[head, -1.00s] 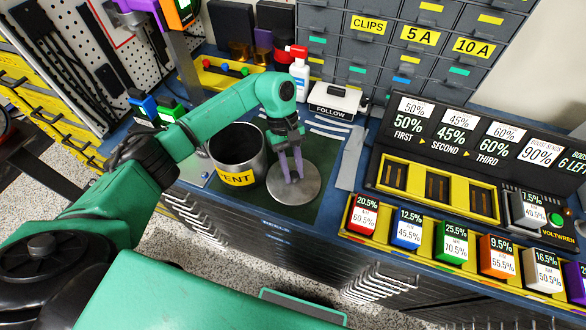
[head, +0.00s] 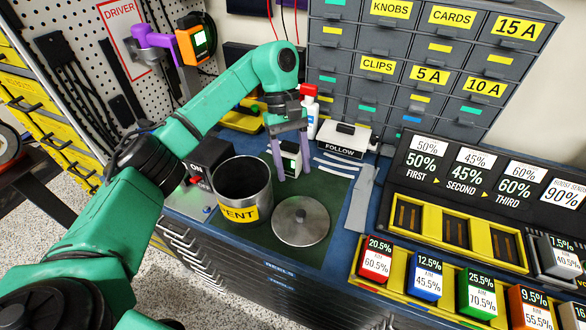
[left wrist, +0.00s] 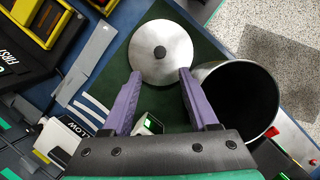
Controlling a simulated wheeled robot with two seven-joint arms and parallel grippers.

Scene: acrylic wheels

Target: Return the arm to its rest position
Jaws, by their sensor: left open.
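My left gripper (head: 293,175) is open and empty, with its purple fingers pointing down above the bench mat. It is apart from the round metal lid (head: 300,221), which lies flat on the mat with its dark knob showing. In the left wrist view the open fingers (left wrist: 160,74) show below the lid (left wrist: 157,54) in the picture. My green left arm reaches in from the left and bends down at the wrist. An open metal pot (head: 243,190) with a yellow label stands left of the lid. My right gripper is not in view.
A white-and-black box (head: 290,158) stands behind the fingers. A white bottle (head: 310,110) and a box marked FOLLOW (head: 343,140) stand farther back. A drawer cabinet (head: 420,60) rises behind. Coloured blocks and a yellow slotted tray (head: 440,222) fill the right.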

